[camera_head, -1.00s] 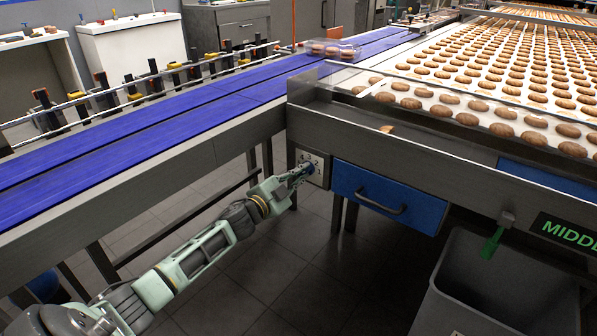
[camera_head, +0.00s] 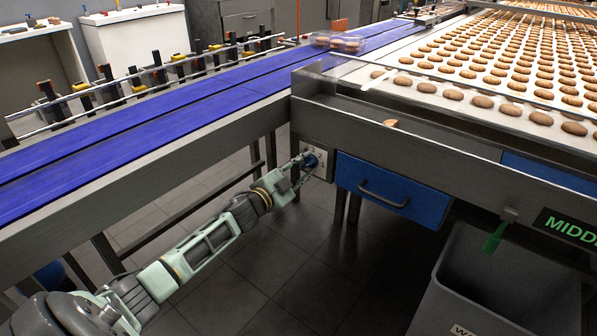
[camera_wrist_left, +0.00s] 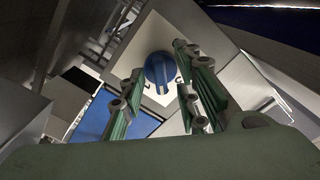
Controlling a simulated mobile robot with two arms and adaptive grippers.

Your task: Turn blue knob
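The blue knob (camera_head: 311,160) sits on a light control plate (camera_head: 321,172) on the machine's side, left of the blue drawer. In the left wrist view the knob (camera_wrist_left: 160,70) is round with a raised grip bar running nearly up and down. My left gripper (camera_head: 303,166) is right at the knob. In the left wrist view its fingers (camera_wrist_left: 160,65) are apart, one on each side of the knob, with gaps visible, and hold nothing. I cannot tell how far the fingertips reach along the knob. My right gripper is in neither view.
A blue drawer (camera_head: 390,192) with a dark handle is right of the plate. A blue conveyor (camera_head: 150,118) runs above my left arm. A grey bin (camera_head: 500,275) stands at lower right. A green tag (camera_head: 494,238) hangs above it. The floor below the knob is clear.

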